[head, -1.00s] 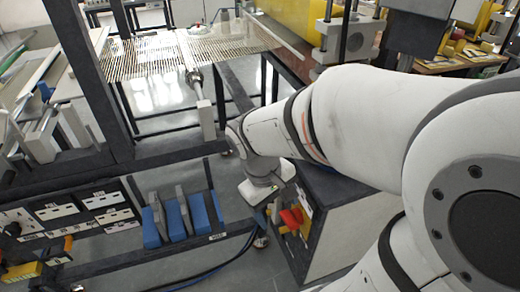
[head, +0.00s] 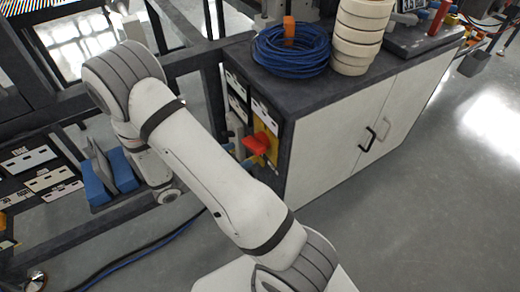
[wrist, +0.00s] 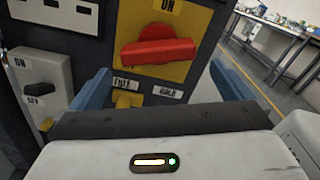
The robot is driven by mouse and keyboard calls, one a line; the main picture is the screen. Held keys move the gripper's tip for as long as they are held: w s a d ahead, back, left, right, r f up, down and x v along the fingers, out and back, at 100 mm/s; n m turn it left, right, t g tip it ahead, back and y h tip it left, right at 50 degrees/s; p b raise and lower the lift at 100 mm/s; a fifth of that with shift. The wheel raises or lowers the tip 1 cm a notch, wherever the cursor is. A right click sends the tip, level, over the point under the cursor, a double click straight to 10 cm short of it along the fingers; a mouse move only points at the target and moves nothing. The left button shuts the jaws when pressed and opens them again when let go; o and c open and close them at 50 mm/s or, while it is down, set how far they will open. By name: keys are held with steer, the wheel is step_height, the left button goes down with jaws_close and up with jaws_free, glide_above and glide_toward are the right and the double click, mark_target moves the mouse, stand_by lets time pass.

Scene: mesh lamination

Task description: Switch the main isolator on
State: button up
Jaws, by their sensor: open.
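The main isolator has a red handle (wrist: 158,51) on a yellow plate (wrist: 180,72), seen close up in the wrist view. The handle lies roughly level, with an "ON" label above it. In the head view the red handle (head: 257,143) shows on the end panel of the cabinet, just right of my arm. My gripper (wrist: 160,82) is open, its two blue fingers apart at left and right, below the handle in the wrist picture. Nothing is between the fingers that I can see as held. In the head view the arm hides most of the gripper.
Below the plate is a yellow part (wrist: 126,98) with "FREE" and "HOLD" labels. A grey switch box (wrist: 40,85) marked "ON" and "OFF" is at left. The cabinet top (head: 300,95) bears a blue cable coil (head: 290,52) and tape rolls (head: 358,35). Floor at right is clear.

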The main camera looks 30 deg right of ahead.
mark_target(249, 150)
steer(key=shift+w+d+f, duration=0.1)
steer(key=shift+d+f, duration=0.1)
steer(key=d+b, duration=0.1)
steer(key=d, duration=0.6)
steer(key=shift+w+d, duration=0.1)
steer(key=shift+d, duration=0.05)
steer(key=shift+c, duration=0.4)
